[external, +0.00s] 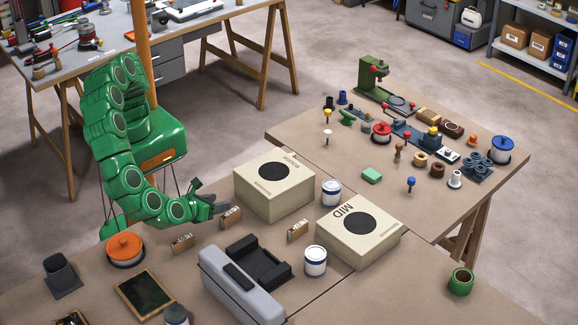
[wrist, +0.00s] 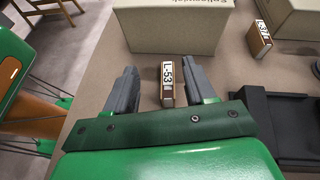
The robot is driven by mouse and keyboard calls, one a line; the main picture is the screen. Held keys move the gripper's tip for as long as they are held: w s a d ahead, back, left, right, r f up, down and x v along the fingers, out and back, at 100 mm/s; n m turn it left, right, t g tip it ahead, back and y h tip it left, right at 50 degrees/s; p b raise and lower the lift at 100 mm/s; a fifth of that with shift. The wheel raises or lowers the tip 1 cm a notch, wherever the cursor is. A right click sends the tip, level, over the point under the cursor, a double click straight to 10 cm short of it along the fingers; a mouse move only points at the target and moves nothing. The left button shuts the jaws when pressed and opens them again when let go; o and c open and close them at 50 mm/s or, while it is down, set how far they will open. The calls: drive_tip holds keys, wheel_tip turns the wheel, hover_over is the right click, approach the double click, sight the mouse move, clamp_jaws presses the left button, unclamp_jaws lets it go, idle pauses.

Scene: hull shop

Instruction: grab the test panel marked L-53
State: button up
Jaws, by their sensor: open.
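The test panel marked L-53 (wrist: 167,84) is a small brown block with a white label, standing on the table between my two fingers in the wrist view. In the external view it appears to be the block (external: 231,217) just beyond my fingertips; its label is too small to read there. My gripper (external: 218,205) is open, with a grey finger on each side of the panel in the wrist view (wrist: 159,70). I cannot tell whether either finger touches it. A similar panel (external: 297,230) stands to the right, its label partly legible in the wrist view (wrist: 262,39). A third (external: 182,243) stands nearer.
A beige box (external: 273,190) stands just behind the panel, also close ahead in the wrist view (wrist: 170,28). A second box marked MID (external: 358,238), white cans (external: 316,261), an open grey case (external: 228,292) and an orange-lidded tin (external: 125,248) stand around.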

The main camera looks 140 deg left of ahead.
sight(229, 213)
drive_tip(key=shift+m+t+y, duration=0.3)
drive_tip(key=shift+m+t, duration=0.1)
drive_tip(key=shift+m, duration=0.5)
drive_tip(key=d+f, duration=0.1)
drive_tip(key=w+d+f, duration=0.1)
drive_tip(key=f, duration=0.1)
drive_tip(key=shift+f, duration=0.25)
drive_tip(key=shift+f+x, duration=0.2)
drive_tip(key=shift+x, duration=1.7)
drive_tip(key=shift+f+x, duration=0.2)
drive_tip(key=shift+x, duration=1.7)
drive_tip(key=shift+s+d, duration=0.15)
drive_tip(key=shift+d, duration=0.05)
clamp_jaws()
